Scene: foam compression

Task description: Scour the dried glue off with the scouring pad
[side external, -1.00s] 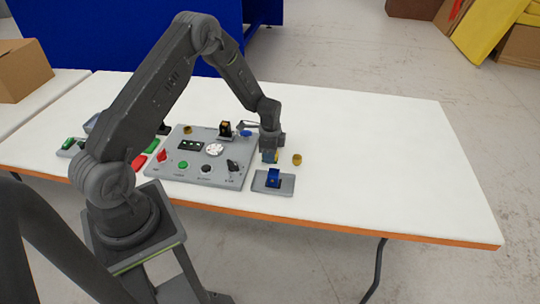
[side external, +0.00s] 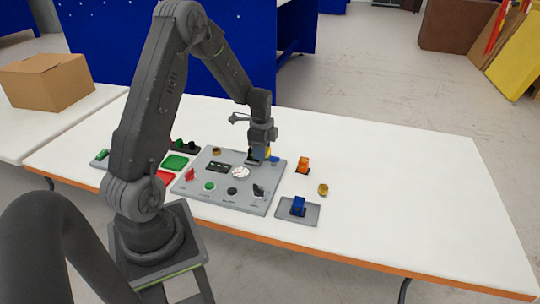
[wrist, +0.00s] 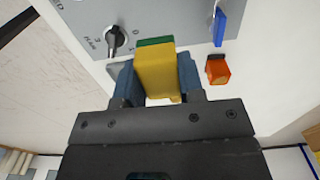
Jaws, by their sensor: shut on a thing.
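A yellow scouring pad with a green face (wrist: 155,75) is between the fingers of my gripper (wrist: 157,80) in the wrist view. The fingers are shut on its sides. I cannot tell whether the pad touches the panel. I cannot make out the dried glue in either view.
An orange switch (side external: 303,163) and a brass knob (side external: 323,189) stand right of the panel. A blue piece on a grey plate (side external: 311,217) lies at the front. Green and red pads (side external: 175,161) lie left. The table's right side (side external: 420,200) is clear.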

